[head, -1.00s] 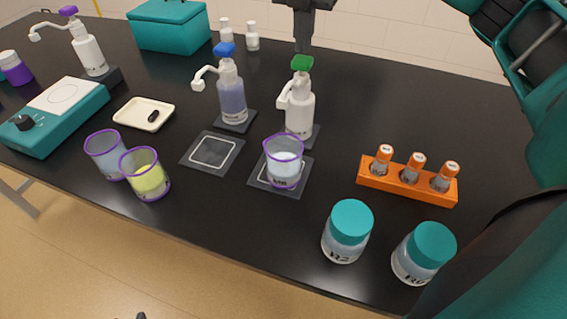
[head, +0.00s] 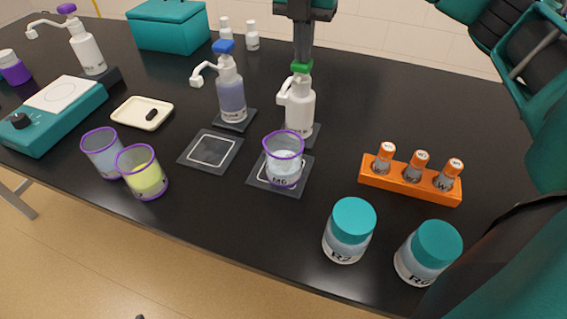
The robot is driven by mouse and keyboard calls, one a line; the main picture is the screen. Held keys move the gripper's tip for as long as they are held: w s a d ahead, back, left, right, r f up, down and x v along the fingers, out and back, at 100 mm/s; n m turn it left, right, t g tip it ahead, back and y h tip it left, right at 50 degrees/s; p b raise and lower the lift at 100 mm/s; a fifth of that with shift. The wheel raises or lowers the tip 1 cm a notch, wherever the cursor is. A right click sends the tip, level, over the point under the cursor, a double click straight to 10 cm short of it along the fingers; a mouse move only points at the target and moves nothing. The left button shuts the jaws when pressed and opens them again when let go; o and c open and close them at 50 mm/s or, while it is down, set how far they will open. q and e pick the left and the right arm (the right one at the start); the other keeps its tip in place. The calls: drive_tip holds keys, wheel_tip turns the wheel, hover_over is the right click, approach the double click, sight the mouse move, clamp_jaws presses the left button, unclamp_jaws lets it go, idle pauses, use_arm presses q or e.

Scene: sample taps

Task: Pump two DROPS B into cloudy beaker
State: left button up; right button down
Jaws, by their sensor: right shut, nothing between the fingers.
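My right gripper (head: 302,57) is shut and empty, pointing down onto the green pump head (head: 301,68) of a white bottle (head: 299,112). It appears to touch the head, which sits low. The bottle's spout points over a purple-rimmed beaker (head: 284,168) marked M6, with pale liquid, on a dark square mat (head: 262,183). Two more beakers, one pale blue (head: 103,158) and one yellow (head: 146,180), stand farther left. Bottle labels are unreadable. My left gripper is out of view.
A purple-headed pump bottle (head: 87,52) and a teal stirrer plate (head: 55,120) are at the left, beside a cream tray (head: 128,112). An orange vial rack (head: 407,184) and two teal-lidded jars (head: 348,231) (head: 428,253) are at right.

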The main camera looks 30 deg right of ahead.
drive_tip(key=shift+f, duration=0.1)
drive_tip(key=shift+r+p, duration=1.2)
drive_tip(key=shift+r, duration=0.25)
wheel_tip(320, 180, up, 3)
drive_tip(key=shift+f+p, duration=0.15)
drive_tip(key=shift+p, duration=0.95)
drive_tip(key=shift+r, duration=1.65)
